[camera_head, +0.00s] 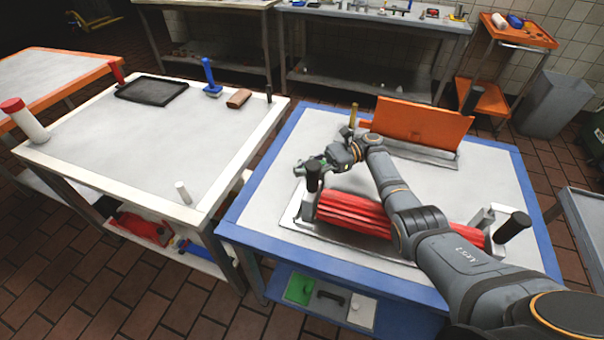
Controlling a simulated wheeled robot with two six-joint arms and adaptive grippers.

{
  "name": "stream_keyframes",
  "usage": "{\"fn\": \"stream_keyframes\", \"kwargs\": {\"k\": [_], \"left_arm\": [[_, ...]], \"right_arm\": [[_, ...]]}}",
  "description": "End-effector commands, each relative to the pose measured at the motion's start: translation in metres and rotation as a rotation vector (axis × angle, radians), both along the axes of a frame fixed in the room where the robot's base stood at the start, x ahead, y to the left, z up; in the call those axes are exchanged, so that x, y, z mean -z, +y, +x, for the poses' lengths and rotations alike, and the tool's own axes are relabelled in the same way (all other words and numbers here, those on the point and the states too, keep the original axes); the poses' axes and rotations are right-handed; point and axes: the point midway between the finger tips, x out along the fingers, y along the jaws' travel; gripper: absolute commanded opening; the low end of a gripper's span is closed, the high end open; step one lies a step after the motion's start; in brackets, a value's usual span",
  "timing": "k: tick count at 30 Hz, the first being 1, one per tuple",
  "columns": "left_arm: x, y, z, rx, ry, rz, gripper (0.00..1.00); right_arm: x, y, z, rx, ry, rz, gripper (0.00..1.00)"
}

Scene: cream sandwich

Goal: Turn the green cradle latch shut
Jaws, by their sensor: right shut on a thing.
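My right arm comes in from the lower right, and its gripper (312,166) is at the left end of the metal cradle (290,222) on the blue-edged table. The latch's exact angle is hidden. Black handles stand at the cradle's left end (313,178) and right end (513,227). My left gripper is out of view.
An orange panel (420,122) stands upright behind my arm, with a brass-coloured post (352,115) to its left.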

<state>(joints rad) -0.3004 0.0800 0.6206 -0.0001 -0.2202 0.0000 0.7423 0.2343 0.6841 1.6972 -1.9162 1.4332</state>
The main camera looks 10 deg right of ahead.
Motion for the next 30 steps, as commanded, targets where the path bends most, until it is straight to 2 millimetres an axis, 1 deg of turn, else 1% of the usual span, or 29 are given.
{"fn": "stream_keyframes", "kwargs": {"k": [1,4,17,18,23,24,30], "left_arm": [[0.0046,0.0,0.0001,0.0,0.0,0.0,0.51],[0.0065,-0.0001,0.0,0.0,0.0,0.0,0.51],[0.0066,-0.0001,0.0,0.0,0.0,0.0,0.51],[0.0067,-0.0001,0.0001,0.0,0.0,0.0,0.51],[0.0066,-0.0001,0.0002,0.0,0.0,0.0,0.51],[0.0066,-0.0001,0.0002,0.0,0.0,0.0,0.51],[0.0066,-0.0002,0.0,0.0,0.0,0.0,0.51]], "right_arm": [[0.0029,-0.0001,-0.0009,-0.012,0.001,-0.001,0.0],[0.0018,-0.0002,-0.0017,-0.026,0.002,0.0,0.0],[0.0007,-0.0003,-0.0025,-0.034,0.003,-0.001,0.0],[0.0007,-0.0002,-0.0025,-0.034,0.003,-0.001,0.17],[0.0004,-0.0002,-0.0023,-0.034,0.002,0.0,0.38],[0.0004,-0.0003,-0.0022,-0.033,0.002,0.0,0.41],[0.0001,-0.0002,-0.002,-0.033,0.001,0.0,0.41]]}}
